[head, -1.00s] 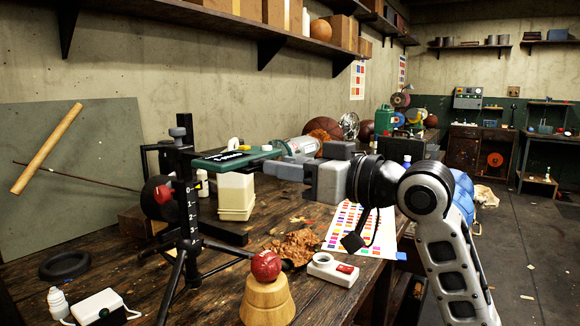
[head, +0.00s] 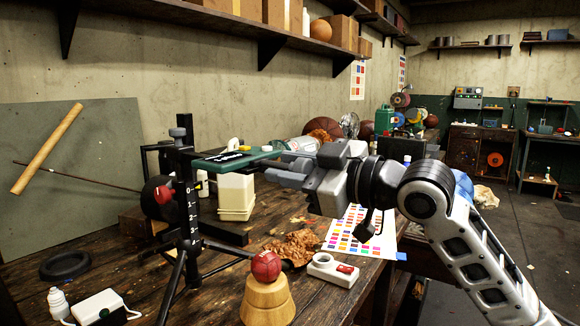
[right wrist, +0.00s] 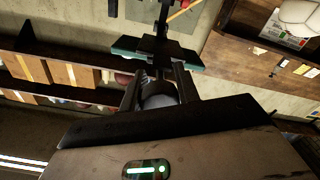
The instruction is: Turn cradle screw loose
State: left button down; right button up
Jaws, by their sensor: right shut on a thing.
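A black stand (head: 190,215) stands on the bench and carries a flat dark green cradle plate (head: 228,160). My right gripper (head: 272,170) comes in from the right at the plate's right end. Its jaws are shut on the cradle screw, which the fingers hide in the head view. In the right wrist view, a grey rounded part, which looks like the screw (right wrist: 159,95), shows between the two fingers (right wrist: 158,72). The green plate (right wrist: 130,47) lies just beyond them. My left gripper is not in view.
A red leather ball (head: 266,266) sits on a wooden stand (head: 267,300) at the front.

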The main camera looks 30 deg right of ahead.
pick_arm(q)
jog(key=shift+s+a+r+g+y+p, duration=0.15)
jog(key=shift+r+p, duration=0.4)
jog(key=shift+p, duration=0.85)
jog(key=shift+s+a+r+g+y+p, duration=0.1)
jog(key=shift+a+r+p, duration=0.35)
jog(key=shift+p, duration=0.9)
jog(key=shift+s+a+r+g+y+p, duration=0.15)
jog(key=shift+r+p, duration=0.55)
jog(key=shift+p, duration=0.7)
pick_arm(e)
jog(key=shift+n, duration=14.1)
jog(key=o, duration=1)
jog(key=shift+c, duration=0.2)
